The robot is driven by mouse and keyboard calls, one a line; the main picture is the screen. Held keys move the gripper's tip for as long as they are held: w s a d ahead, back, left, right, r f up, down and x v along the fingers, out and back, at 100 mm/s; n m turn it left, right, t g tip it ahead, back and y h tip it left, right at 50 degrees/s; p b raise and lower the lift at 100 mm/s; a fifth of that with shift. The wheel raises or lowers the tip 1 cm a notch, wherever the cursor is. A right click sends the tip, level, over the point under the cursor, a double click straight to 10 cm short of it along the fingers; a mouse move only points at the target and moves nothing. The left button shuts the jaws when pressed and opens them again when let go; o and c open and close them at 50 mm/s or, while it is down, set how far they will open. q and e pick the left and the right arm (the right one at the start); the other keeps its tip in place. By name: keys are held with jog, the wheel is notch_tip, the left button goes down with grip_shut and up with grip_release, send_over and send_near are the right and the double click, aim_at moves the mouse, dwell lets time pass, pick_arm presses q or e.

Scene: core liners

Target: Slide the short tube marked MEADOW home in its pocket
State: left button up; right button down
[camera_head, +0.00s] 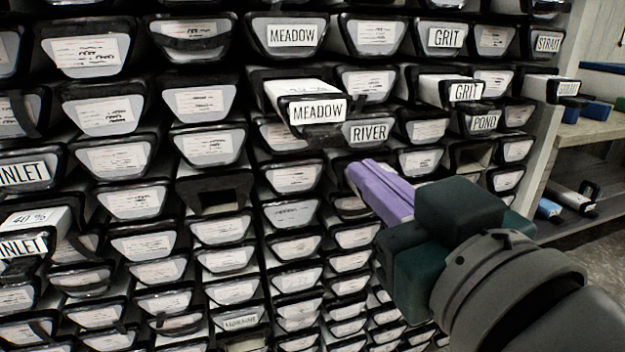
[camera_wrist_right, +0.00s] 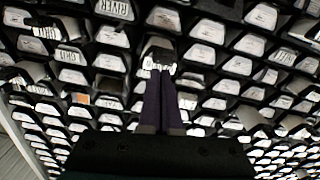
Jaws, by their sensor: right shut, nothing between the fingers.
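The short tube marked MEADOW (camera_head: 316,108) sticks out of its pocket in the rack, in the upper middle of the head view. Its white top and its labelled front end show. A pocket directly above carries a matching MEADOW label (camera_head: 291,37). My right gripper (camera_head: 358,172) has purple fingers pressed together and holds nothing. Its tips are below and to the right of the tube, apart from it in the picture. The right wrist view shows the shut fingers (camera_wrist_right: 160,72) pointing at the rack. The labels there are too small to tell the tube surely. My left gripper is not in view.
Other tubes stick out: GRIT (camera_head: 466,92), STRAIT (camera_head: 568,88) and INLET (camera_head: 24,244). A RIVER label (camera_head: 369,132) sits just below right of the MEADOW tube. One pocket is dark and open (camera_head: 212,196). A shelf (camera_head: 590,130) stands at the right.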

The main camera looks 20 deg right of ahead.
aim_at(334, 142)
jog(key=w, duration=0.3)
jog(key=w+b, duration=0.1)
jog(key=w, duration=0.1)
jog(key=shift+w+a+r, duration=0.15)
jog(key=shift+w, duration=0.25)
jog(key=shift+w, duration=0.1)
